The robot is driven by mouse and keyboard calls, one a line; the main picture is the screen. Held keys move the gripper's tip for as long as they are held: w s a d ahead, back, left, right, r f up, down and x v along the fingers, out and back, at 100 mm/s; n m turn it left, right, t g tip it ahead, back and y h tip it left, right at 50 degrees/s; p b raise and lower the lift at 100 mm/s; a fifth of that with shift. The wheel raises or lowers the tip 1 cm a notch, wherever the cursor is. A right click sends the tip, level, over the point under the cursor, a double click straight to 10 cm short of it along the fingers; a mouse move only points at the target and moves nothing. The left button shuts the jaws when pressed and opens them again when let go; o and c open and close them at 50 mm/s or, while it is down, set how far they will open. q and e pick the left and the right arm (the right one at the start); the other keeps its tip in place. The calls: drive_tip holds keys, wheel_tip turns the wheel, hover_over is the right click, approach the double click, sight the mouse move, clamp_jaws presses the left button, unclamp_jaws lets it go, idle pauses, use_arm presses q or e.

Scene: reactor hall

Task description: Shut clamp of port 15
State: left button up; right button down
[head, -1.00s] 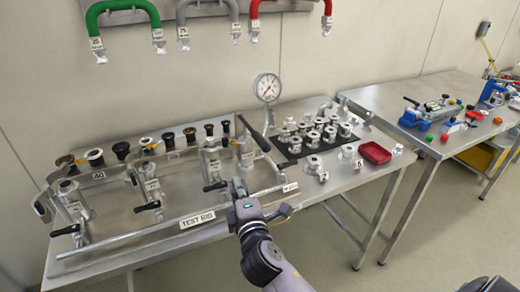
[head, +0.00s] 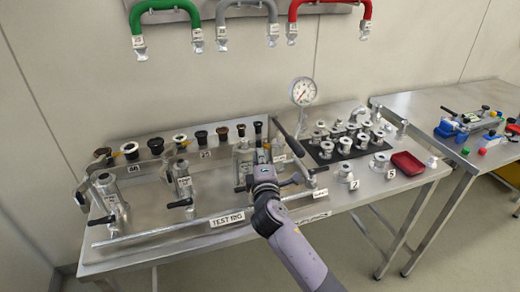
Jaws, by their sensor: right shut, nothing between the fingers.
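The test rig (head: 165,240) is a steel frame on the near table, carrying several upright ports with black-handled clamps. One port (head: 110,195) stands at the left end, another (head: 183,182) in the middle, and another (head: 243,160) just behind and left of my right gripper. Their small labels are too small to read, so I cannot tell which is port 15. A black clamp lever (head: 180,204) shows at the middle port. My right gripper (head: 263,170) is shut and empty in front of the right-hand ports; it hides part of them, and contact is unclear. My left gripper is out of view.
A pressure gauge (head: 302,92) stands behind the rig. A black mat (head: 322,158) with several metal fittings and a red tray (head: 407,163) lie to the right. Coloured hoses (head: 196,15) hang on the wall. A second table (head: 420,125) stands at right.

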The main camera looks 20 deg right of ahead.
drive_tip(key=shift+w+d+r+n+y+p, duration=0.1)
drive_tip(key=shift+w+d+n+y+p, duration=0.2)
drive_tip(key=shift+w+y+p, duration=0.25)
drive_tip(key=shift+w+d+r+n+y+p, duration=0.15)
drive_tip(key=shift+w+n+y+p, duration=0.15)
drive_tip(key=shift+w+y+p, duration=0.25)
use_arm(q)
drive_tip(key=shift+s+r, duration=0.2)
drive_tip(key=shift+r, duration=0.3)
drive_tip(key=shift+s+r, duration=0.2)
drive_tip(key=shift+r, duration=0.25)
use_arm(e)
drive_tip(key=shift+w+d+f, duration=0.25)
drive_tip(key=shift+w+d, duration=0.2)
drive_tip(key=shift+w, duration=0.2)
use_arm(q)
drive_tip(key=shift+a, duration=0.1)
use_arm(e)
drive_tip(key=shift+a, duration=0.1)
